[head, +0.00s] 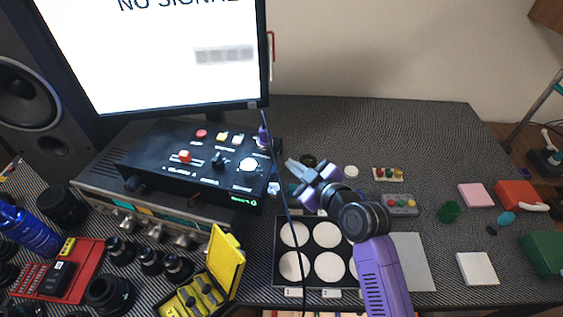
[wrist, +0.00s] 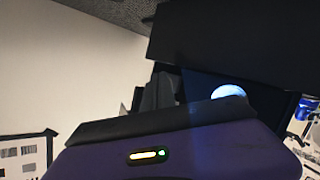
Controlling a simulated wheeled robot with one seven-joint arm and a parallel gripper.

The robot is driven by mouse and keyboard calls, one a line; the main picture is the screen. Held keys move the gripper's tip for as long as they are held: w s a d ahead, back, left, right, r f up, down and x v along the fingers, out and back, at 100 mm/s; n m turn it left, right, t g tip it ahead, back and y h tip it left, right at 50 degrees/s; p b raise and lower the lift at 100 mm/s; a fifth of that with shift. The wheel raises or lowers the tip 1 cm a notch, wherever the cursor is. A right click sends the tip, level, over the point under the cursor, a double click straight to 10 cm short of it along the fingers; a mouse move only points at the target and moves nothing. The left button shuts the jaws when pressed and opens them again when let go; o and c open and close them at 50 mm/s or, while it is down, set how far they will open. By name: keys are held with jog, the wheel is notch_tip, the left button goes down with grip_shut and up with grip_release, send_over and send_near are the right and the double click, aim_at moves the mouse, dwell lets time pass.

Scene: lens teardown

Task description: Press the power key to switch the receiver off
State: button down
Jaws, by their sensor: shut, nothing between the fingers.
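The receiver (head: 105,207), a silver-fronted unit with a row of knobs, stands on the left of the table. A black control box (head: 150,150) sits on top of it, with red, yellow and white keys, a pale round knob (head: 249,165) and a small green display. I cannot tell which key is the power key. My gripper (head: 290,165) is shut and empty, just right of the box and apart from its keys. In the wrist view, its dark fingers (wrist: 158,92) show near a bluish-white round shape (wrist: 228,92).
A monitor (head: 170,85) reading "NO SIGNAL" stands behind the box. A dark cable (head: 285,205) hangs in front. A tray with white discs (head: 312,252), an open yellow case (head: 227,262) and several lenses (head: 150,261) lie nearby.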

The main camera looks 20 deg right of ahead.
jog(key=shift+w+a, duration=0.1)
jog(key=shift+a, duration=0.1)
dwell(0.4)
jog(key=shift+w+a, duration=0.15)
jog(key=shift+a, duration=0.05)
dwell(0.4)
jog(key=shift+s+d+b, duration=0.25)
jog(key=shift+d+b, duration=0.05)
jog(key=shift+d, duration=0.05)
jog(key=shift+d, duration=0.1)
jog(key=s+d, duration=0.1)
jog(key=s+d+b, duration=0.1)
jog(key=d, duration=0.1)
jog(key=s+d+b, duration=0.1)
jog(key=d, duration=0.1)
dwell(0.5)
